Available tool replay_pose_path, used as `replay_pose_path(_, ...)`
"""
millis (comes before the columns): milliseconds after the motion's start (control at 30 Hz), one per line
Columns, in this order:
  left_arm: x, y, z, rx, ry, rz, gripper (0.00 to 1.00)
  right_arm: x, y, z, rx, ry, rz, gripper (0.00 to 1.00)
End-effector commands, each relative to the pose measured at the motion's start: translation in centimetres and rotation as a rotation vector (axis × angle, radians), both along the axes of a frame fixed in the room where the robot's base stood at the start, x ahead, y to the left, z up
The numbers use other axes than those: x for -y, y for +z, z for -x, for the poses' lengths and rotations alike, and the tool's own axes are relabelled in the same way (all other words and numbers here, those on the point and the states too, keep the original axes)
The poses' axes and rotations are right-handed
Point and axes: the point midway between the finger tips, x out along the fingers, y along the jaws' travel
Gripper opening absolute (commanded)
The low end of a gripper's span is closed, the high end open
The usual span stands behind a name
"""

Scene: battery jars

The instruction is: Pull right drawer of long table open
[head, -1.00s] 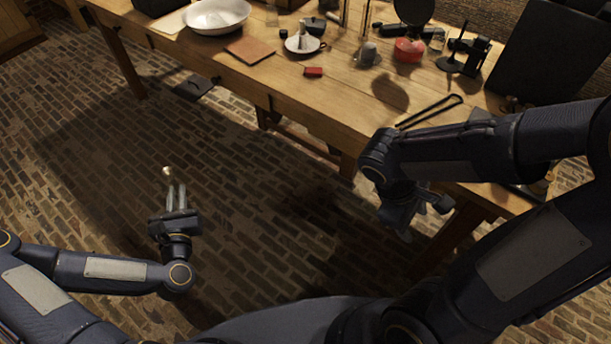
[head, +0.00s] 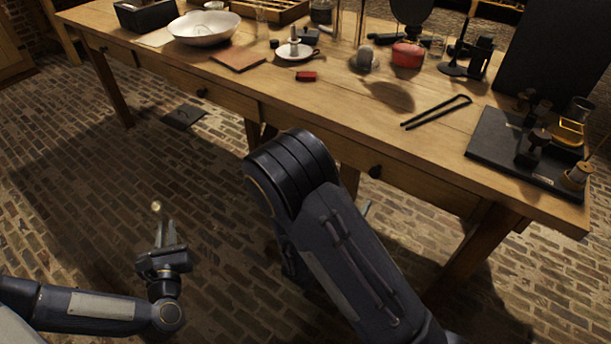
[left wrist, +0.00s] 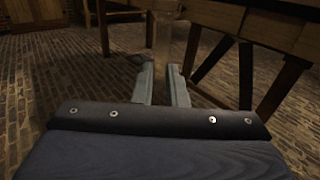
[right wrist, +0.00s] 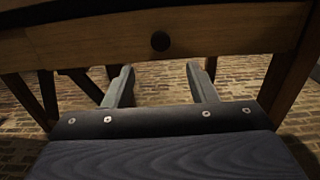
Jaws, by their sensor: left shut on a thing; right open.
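The long table's right drawer (head: 420,187) has a plain wooden front with a dark round knob (head: 375,172). The front looks flush with the table, so the drawer looks shut. In the right wrist view the knob (right wrist: 160,41) is just above and beyond the fingertips. My right gripper (right wrist: 160,68) is open and empty, below the knob and not touching it. In the head view my forearm mostly hides this gripper. My left gripper (head: 166,235) is low over the floor, shut on a slim thing with a pale round tip (head: 156,207).
The long table (head: 330,100) bears a white bowl (head: 204,28), a red pot (head: 407,54), black tongs (head: 437,111) and a dark board with instruments (head: 500,150). Another drawer knob (head: 201,92) is further left. Table legs stand below; brick floor before the table is open.

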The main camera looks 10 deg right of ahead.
Motion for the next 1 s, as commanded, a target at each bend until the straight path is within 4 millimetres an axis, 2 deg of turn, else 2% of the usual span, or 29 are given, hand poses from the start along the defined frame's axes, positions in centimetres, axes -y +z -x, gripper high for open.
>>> replay_pose_path(300, 0.0, -0.6, 0.0, 0.001, 0.0, 0.0, 0.0, 5.0, -0.1, -4.1, 0.002, -0.006, -0.001, 0.52)
replay_pose_path(500, 0.0, -0.8, 0.0, 0.0, 0.0, 0.0, 0.0, 6.9, 0.0, -5.8, 0.0, -0.004, -0.001, 0.52)
replay_pose_path(900, 0.0, -0.8, 0.0, 0.0, 0.0, -0.001, 0.0, 7.5, 0.0, -6.3, -0.001, -0.003, -0.001, 0.52)
replay_pose_path(1000, 0.0, -0.8, 0.0, 0.001, 0.0, -0.001, 0.0, 7.5, 0.0, -6.3, -0.001, -0.003, -0.001, 0.4)
